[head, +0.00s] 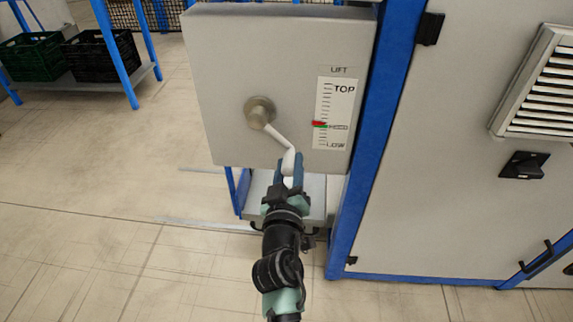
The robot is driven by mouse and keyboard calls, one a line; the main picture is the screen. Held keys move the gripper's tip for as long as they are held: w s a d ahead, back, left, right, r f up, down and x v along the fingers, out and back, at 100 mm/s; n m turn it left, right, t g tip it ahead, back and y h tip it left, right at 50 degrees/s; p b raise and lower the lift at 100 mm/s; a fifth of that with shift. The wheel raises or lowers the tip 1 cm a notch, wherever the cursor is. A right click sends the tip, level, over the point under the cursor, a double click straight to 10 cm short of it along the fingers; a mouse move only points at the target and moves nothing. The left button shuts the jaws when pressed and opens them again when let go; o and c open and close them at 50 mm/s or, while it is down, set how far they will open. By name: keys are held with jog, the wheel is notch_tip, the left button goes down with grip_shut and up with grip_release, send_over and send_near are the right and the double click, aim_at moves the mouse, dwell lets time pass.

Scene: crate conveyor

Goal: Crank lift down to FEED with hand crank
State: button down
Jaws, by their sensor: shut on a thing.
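The hand crank's round hub (259,111) sits on the front of a grey lift box (225,60). Its pale crank arm (278,137) slants down and right to the handle (289,162). My gripper (291,172) is shut on the crank handle, near the lower edge of the box. The fingers partly hide the handle. The LIFT scale (338,112) runs from TOP to LOW on the right of the box. A red pointer (319,123) stands in the lower half, at or just above a green mark (320,127). The small label beside the mark is too blurred to read surely.
A blue post (375,140) and a large grey cabinet (460,190) stand close on the right. A grey platform (316,190) shows below the box. Dark crates (97,52) sit on a blue rack at the upper left. The floor at left is clear.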

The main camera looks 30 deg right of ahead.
jog(key=shift+s+d+r, duration=0.1)
jog(key=shift+d+r, duration=0.2)
jog(key=c, duration=0.7)
grip_release()
jog(key=shift+o, duration=0.9)
jog(key=shift+a+f, duration=0.1)
jog(key=shift+a, duration=0.05)
jog(key=shift+s+a+f, duration=0.1)
jog(key=shift+s+a, duration=0.25)
jog(key=v, duration=1.2)
jog(key=shift+b, duration=0.3)
jog(key=shift+d, duration=0.1)
